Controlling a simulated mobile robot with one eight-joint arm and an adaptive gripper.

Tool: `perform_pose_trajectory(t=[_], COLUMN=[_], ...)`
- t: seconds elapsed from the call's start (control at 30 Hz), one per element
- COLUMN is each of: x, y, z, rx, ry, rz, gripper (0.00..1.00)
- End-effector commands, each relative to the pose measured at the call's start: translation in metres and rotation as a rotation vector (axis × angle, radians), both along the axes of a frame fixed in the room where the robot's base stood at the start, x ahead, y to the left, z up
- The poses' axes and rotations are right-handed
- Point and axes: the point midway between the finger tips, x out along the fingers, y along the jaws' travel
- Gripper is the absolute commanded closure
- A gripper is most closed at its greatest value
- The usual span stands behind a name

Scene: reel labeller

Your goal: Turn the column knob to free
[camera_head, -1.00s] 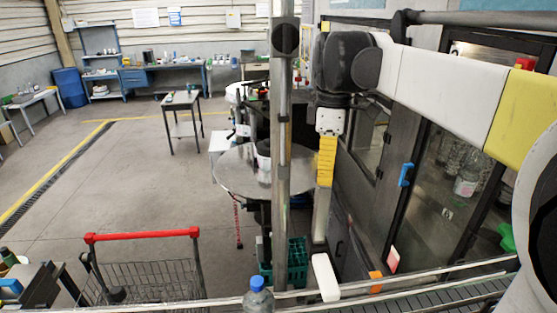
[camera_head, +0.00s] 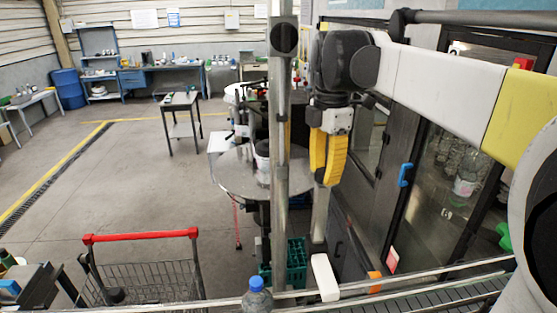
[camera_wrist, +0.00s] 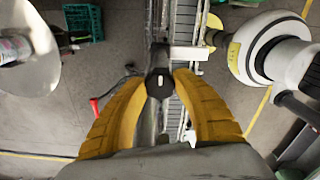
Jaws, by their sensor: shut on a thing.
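The column knob (camera_wrist: 160,84) is a round black knob with a short white mark, seen in the wrist view between my fingertips. It sits on top of a grey post or rail. My gripper (camera_wrist: 161,78) has two yellow ribbed fingers, one on each side of the knob, and is shut on it. In the head view my gripper (camera_head: 325,180) points down, just right of the tall metal column. The knob is hidden by the fingers there. The white mark points roughly along the picture's vertical in the wrist view; I cannot read any position labels.
A round metal turntable (camera_head: 232,180) stands left of the column. A conveyor (camera_head: 440,298) runs along the front, with a blue-capped bottle (camera_head: 257,298) near it. A green crate (camera_head: 296,257) is on the floor. A glass-doored cabinet (camera_head: 440,170) stands at the right.

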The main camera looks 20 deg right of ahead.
Motion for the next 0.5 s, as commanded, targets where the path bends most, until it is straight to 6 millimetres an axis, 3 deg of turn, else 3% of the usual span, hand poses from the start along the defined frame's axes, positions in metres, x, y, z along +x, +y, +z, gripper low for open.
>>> perform_pose_trajectory(t=[0.4,0.43,0.5], x=[-0.0002,-0.0002,-0.0002], y=[-0.0002,-0.0002,-0.0002], z=[-0.0004,-0.0004,-0.0003], rx=[-0.001,-0.001,0.0], ry=[0.001,0.001,0.001], rz=[0.006,0.006,0.006], gripper=[0.97,0.61,0.43])
